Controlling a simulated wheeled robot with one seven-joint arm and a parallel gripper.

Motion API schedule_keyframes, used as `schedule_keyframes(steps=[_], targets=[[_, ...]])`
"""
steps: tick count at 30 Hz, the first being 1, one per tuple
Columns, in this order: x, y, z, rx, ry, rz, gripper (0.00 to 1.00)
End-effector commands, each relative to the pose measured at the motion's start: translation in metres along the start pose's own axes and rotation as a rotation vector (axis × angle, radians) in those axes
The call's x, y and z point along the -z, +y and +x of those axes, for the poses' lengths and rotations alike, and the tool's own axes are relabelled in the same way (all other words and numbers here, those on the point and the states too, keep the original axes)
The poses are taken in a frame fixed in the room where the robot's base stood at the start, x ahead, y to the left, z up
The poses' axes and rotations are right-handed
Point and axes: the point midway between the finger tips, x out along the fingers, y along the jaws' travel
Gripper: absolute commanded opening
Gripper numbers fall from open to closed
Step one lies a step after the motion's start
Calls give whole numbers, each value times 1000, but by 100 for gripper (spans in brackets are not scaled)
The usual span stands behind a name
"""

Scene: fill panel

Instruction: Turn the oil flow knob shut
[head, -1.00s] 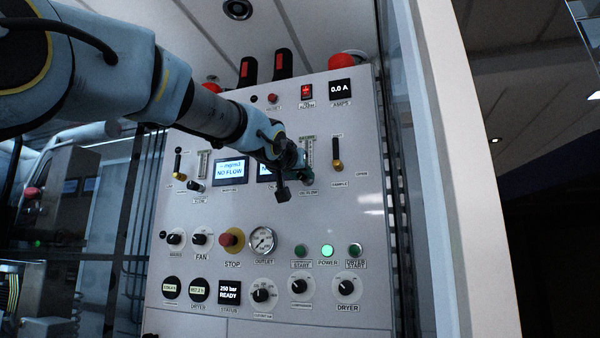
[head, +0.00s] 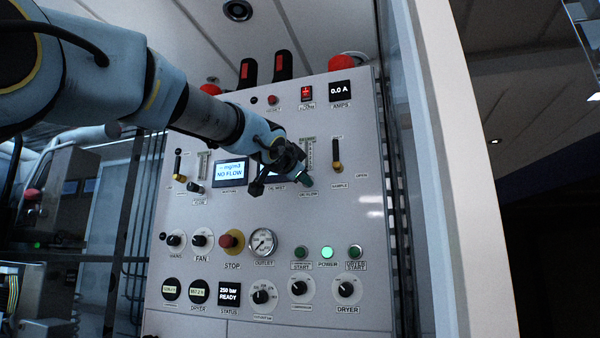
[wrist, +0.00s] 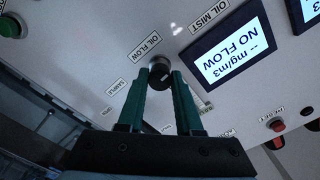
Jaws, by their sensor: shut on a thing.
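The oil flow knob (wrist: 160,72) is a small dark round knob beside the "OIL FLOW" label in the wrist view. My gripper (wrist: 161,84) is shut on it, with one green finger on each side. In the head view my gripper (head: 306,181) is at the panel (head: 290,215), just below a flow tube (head: 309,153) and above the label. The knob is largely hidden there by the gripper. The oil mist display (wrist: 229,52) beside the knob reads "NO FLOW"; my wrist partly covers it in the head view.
A brass-tipped sample lever (head: 337,160) stands close to the right of my gripper. Below are an outlet gauge (head: 262,241), a red stop button (head: 231,241) and a lit green power light (head: 327,252). A pale post (head: 440,170) stands right of the panel.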

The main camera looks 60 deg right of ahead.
Motion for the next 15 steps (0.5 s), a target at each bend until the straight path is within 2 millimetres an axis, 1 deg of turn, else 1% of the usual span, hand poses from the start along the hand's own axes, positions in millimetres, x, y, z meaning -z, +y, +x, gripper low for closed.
schedule_keyframes(steps=[15], targets=[[1,-4,-1,4,-2,490,0]])
